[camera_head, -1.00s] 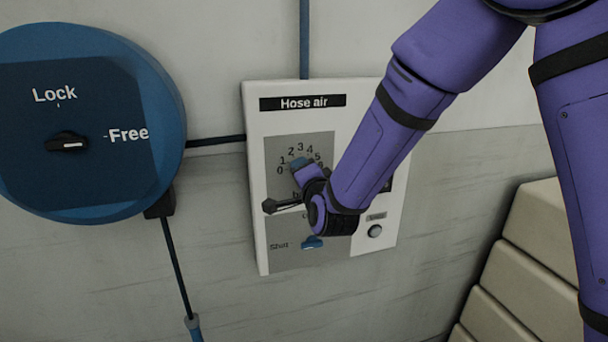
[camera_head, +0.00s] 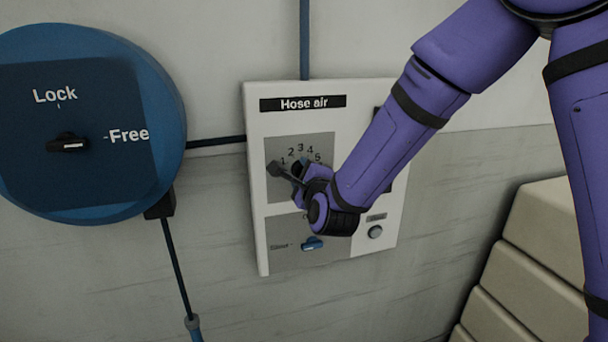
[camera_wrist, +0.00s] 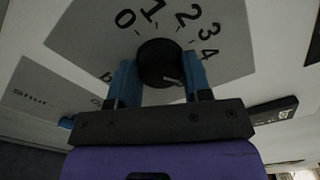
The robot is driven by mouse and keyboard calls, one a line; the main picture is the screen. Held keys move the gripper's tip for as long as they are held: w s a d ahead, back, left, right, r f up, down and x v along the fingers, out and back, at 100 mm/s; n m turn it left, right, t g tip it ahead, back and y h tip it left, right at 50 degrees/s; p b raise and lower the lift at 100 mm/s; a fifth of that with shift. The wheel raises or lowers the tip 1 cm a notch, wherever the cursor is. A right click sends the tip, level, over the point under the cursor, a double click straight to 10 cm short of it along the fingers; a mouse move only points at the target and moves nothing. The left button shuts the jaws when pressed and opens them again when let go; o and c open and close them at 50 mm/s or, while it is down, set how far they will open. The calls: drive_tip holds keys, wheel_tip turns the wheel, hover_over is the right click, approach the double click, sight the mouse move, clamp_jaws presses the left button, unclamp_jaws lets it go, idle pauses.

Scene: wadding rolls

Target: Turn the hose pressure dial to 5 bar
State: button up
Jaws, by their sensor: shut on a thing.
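The pressure dial is a round black knob (camera_wrist: 158,62) on the grey scale plate of the "Hose air" panel (camera_head: 258,200). In the wrist view the numbers 0 to 4 curve around its far side. A small pale mark shows on the knob's lower right; I cannot tell which number the dial points to. My gripper (camera_wrist: 160,78) is shut on the knob, one blue finger on each side. In the head view my gripper (camera_head: 302,170) hides most of the knob, while the numbers 1 to 5 show above it.
A blue lever (camera_head: 312,244) beside the "Shut" label sits below the dial. A grey round button (camera_head: 375,232) is at the panel's lower right. A blue reel (camera_head: 165,110) with a Lock/Free knob (camera_head: 68,144) is at left. Cream stacked blocks (camera_head: 520,250) stand at lower right.

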drive_tip(key=shift+f+m, duration=0.1)
drive_tip(key=shift+m, duration=0.5)
drive_tip(key=o, duration=0.9)
drive_tip(key=v, duration=1)
drive_tip(key=shift+s+d, duration=0.1)
drive_tip(key=shift+s, duration=0.3)
